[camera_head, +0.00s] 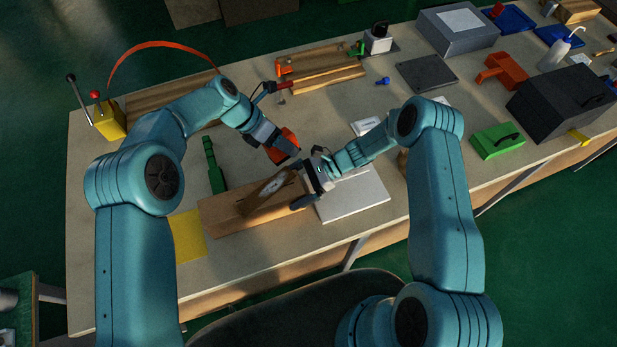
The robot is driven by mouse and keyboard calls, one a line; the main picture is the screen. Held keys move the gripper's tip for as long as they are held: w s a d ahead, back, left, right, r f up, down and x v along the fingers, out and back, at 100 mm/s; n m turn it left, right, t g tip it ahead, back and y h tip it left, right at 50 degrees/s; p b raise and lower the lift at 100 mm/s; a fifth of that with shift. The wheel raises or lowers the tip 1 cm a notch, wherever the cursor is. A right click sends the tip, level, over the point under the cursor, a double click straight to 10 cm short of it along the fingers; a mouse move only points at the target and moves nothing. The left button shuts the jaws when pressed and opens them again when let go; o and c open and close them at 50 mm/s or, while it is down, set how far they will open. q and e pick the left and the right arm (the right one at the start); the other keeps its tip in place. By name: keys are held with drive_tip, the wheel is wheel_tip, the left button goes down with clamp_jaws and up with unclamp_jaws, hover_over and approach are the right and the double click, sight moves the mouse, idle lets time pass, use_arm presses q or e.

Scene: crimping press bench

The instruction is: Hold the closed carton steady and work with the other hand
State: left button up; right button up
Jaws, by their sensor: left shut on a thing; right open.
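A long brown box (222,217), closed on top with a dark round marking on it, lies near the front edge of the bench. It looks like the carton. My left gripper (288,149) is beyond the box, shut on an orange-red object (279,156) that its fingers partly hide. My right gripper (302,184) is open at the right end of the box, one finger towards the far side and one towards the front. I cannot tell whether it touches the box.
A white board (358,196) lies right of the box, a yellow sheet (188,236) to its left. A green tool (213,165) lies behind the box. A yellow lever device (108,121) stands far left. A black case (560,105) and green box (497,140) stand right.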

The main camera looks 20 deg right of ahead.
drive_tip(key=shift+x, duration=0.75)
drive_tip(key=shift+w, duration=0.1)
drive_tip(key=c, duration=0.8)
drive_tip(key=o, duration=0.8)
